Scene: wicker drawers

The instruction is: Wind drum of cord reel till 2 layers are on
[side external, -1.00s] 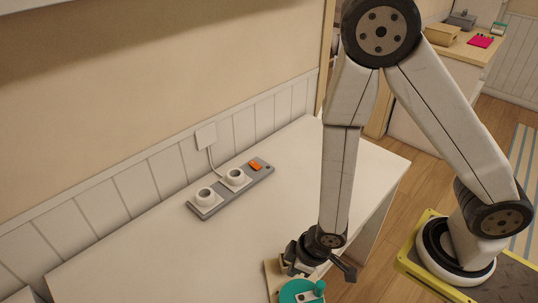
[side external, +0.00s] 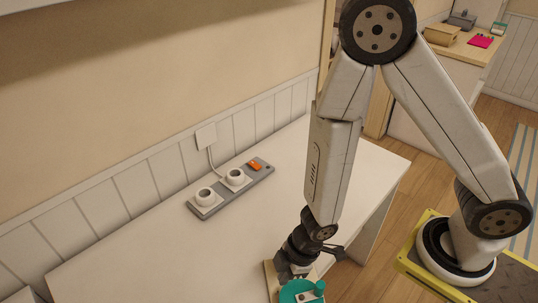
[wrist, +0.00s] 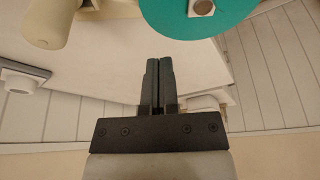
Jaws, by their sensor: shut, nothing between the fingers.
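The cord reel shows as a teal disc (side external: 297,290) with a teal knob (side external: 319,287), on a pale wooden base (side external: 270,279) at the table's near edge. The bottom of the side view cuts it off. In the wrist view part of the teal disc (wrist: 185,22) is at the top, with a pale square at its hub. My gripper (wrist: 158,62) is shut and empty, its fingertips pointing toward the disc and apart from it in that picture. In the side view my gripper (side external: 287,277) is low behind the disc. Cord layers on the drum cannot be made out.
A grey power strip (side external: 232,190) with two white round sockets and an orange switch lies along the wall. A beige rounded cylinder (wrist: 48,24) is at the wrist view's upper left. The white tabletop (side external: 180,250) is largely clear.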

